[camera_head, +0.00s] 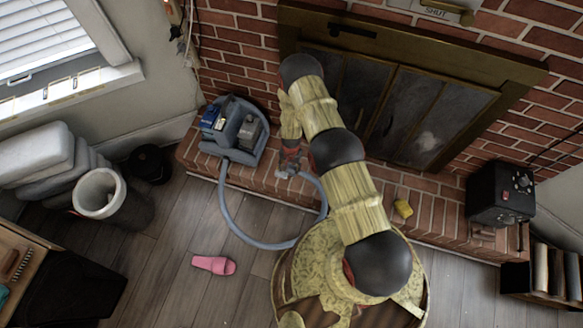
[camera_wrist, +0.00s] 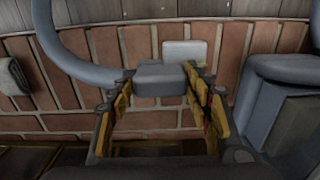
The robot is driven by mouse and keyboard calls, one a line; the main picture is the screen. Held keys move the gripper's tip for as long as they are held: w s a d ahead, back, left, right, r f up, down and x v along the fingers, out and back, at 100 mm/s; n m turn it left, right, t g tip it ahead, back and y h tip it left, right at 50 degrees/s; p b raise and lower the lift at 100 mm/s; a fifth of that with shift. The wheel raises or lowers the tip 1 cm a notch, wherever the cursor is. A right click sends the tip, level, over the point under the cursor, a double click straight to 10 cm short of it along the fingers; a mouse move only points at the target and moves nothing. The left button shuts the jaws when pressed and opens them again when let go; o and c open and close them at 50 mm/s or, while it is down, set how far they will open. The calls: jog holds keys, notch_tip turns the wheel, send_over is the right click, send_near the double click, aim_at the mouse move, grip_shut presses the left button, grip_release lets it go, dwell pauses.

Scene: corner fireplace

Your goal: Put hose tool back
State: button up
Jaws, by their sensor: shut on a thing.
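The grey hose tool (camera_wrist: 160,82) sits between the two yellow-padded fingers of my gripper (camera_wrist: 165,100) in the wrist view; its pale flat end (camera_wrist: 186,50) shows beyond them. My gripper (camera_head: 288,172) is shut on the tool, above the brick hearth in the head view. The blue-grey hose (camera_head: 240,235) loops from the cleaning machine (camera_head: 233,132) over the floor and back up to the tool. The machine stands on the hearth just left of my gripper, and shows at the right in the wrist view (camera_wrist: 285,105). The tool is apart from the machine.
The brick fireplace (camera_head: 395,90) rises behind the hearth. A yellow object (camera_head: 403,208) and a black box (camera_head: 500,192) are on the hearth at right. A pink slipper (camera_head: 214,265) lies on the floor. A pale bin (camera_head: 98,192) stands at left. Open floor lies around the slipper.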

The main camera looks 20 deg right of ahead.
jog(key=w+f, duration=0.1)
jog(key=w+d+f+b, duration=0.1)
jog(key=f, duration=0.2)
jog(key=shift+w+d+b, duration=0.3)
jog(key=shift+w, duration=0.1)
jog(key=shift+w+f+b, duration=0.15)
jog(key=shift+f+b, duration=0.35)
jog(key=shift+f, duration=1.1)
jog(key=shift+f, duration=0.1)
jog(key=o, duration=1.3)
